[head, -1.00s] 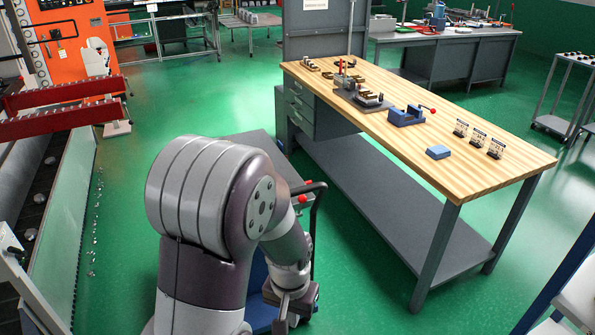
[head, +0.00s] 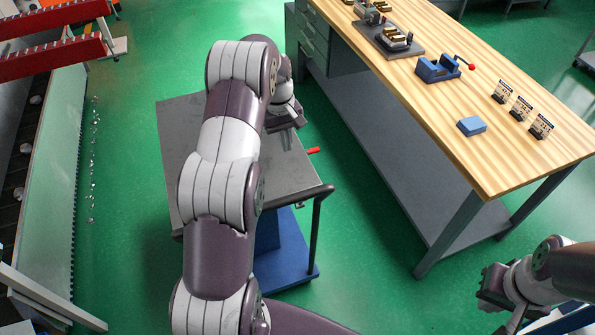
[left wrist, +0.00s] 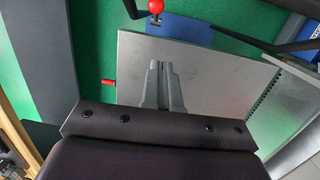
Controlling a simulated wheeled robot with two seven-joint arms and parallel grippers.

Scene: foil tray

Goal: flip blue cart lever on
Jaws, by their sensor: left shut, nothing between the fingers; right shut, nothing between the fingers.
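The blue cart has a grey top (head: 295,170) and a blue base (head: 290,245). A red grip (head: 314,150) sticks out past the top's right edge; it also shows in the left wrist view (left wrist: 108,82). The left wrist view also shows a red ball (left wrist: 155,6) on a dark rod near the blue base. I cannot tell which of the two is the lever named. My left gripper (head: 288,122) is over the cart top's far right part, its shut fingers (left wrist: 160,65) empty and apart from both red parts. My right gripper (head: 515,318) is shut and empty at lower right.
A wooden workbench (head: 430,95) stands right of the cart, holding a blue vise (head: 438,68), a blue block (head: 471,125) and small signs. A black cart handle (head: 318,220) rises at the near side. Green floor lies clear between cart and bench.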

